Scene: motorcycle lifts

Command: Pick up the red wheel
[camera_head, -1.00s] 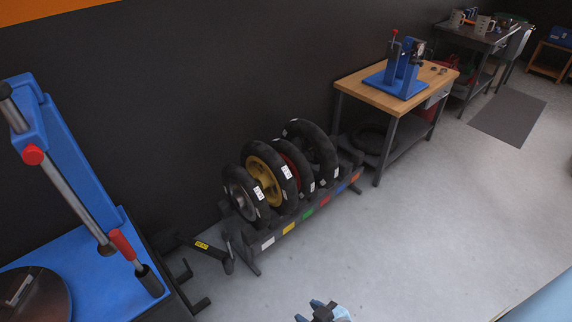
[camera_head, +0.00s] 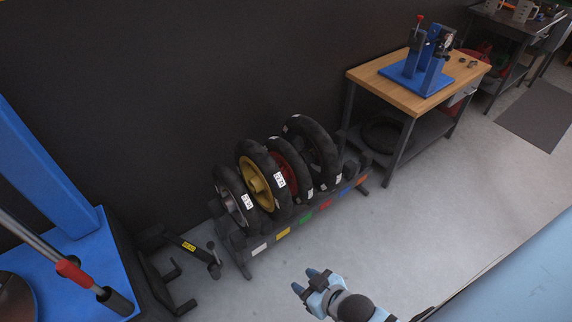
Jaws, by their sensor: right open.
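The red wheel (camera_head: 283,158) stands upright in a floor rack (camera_head: 262,240). Its black tyre and a small part of its red rim show; the yellow wheel (camera_head: 255,183) in front hides much of it. A grey-rimmed wheel (camera_head: 229,200) stands at the near left end, and a dark wheel (camera_head: 318,150) stands behind the red one. My right gripper (camera_head: 305,281) is open and empty, over the floor in front of the rack and apart from the wheels. My left gripper is out of view.
A blue tyre machine (camera_head: 45,180) stands at the left. A wooden-topped bench (camera_head: 400,93) with a blue stand (camera_head: 425,65) is right of the rack, with a tyre (camera_head: 385,136) on its lower shelf. The floor right of the rack is clear.

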